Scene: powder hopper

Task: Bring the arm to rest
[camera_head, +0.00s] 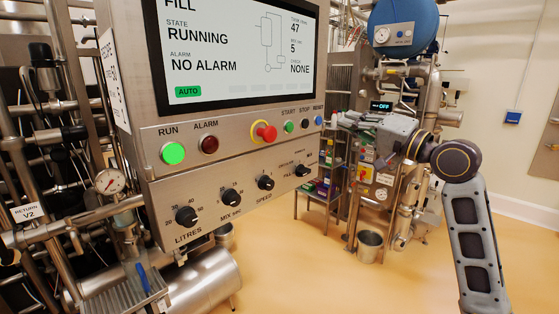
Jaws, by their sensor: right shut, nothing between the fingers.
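My right arm (474,235) comes in from the lower right and bends at a dark round joint (456,160). My right gripper (345,119) points left, shut and empty, its tip close to the right edge of the control panel (145,137). In the picture the tip lies just right of the blue RESET button (319,120); I cannot tell whether they touch. The screen (235,50) reads FILL, RUNNING, NO ALARM. The green RUN lamp (172,153) is lit and the ALARM lamp (209,144) is dark. My left gripper is out of view.
The panel carries a red stop knob (265,132) and several black dials, such as LITRES (186,216). Pipes and a gauge (109,181) stand at left. Behind my arm are a blue vessel (404,22), a shelf and a bucket (369,245). The floor (320,285) in front is clear.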

